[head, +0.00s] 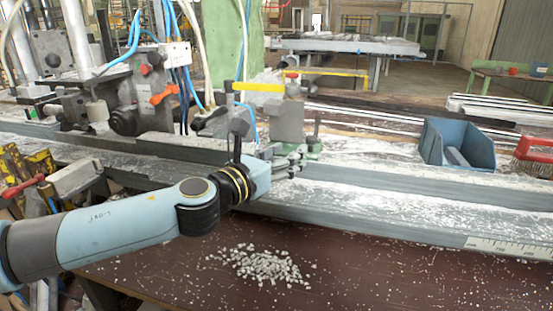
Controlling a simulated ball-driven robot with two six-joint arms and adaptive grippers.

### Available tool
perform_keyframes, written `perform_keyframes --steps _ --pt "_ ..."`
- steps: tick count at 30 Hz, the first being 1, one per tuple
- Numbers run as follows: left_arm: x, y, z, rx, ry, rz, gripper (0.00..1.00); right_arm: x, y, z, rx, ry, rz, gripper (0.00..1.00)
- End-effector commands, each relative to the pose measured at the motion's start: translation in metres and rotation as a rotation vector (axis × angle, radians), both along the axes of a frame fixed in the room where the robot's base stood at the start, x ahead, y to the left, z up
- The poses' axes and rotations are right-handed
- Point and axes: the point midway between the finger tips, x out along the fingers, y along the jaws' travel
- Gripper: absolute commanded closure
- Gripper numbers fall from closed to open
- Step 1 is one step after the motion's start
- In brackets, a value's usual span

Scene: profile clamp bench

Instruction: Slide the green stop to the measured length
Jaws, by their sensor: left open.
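The green stop (314,149) sits on the grey rail (400,178) near the middle of the head view. It is small, with a dark upright handle, and is partly hidden behind my left gripper. My left gripper (298,162) is open just in front of and to the left of the stop; I cannot tell whether it touches it. A white measuring scale (505,246) is on the front face of the rail at the right. My right gripper is out of view.
A blue open bin (457,146) and a red brush (533,157) stand behind the rail at the right. Clamp machinery (125,105) with hoses fills the left. White chips (262,265) lie on the brown surface in front. The rail right of the stop is clear apart from shavings.

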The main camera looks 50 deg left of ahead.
Motion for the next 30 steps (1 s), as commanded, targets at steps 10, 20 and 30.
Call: perform_keyframes --steps 10,20,30 --pt "-0.032 -0.005 0.001 0.001 -0.001 0.0 0.55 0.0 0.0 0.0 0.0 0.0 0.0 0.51" --pt "-0.032 -0.005 0.0 0.0 -0.001 0.0 0.55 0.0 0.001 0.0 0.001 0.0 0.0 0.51" --pt "-0.032 -0.005 0.0 0.0 0.0 0.0 0.55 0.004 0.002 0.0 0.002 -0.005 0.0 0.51"
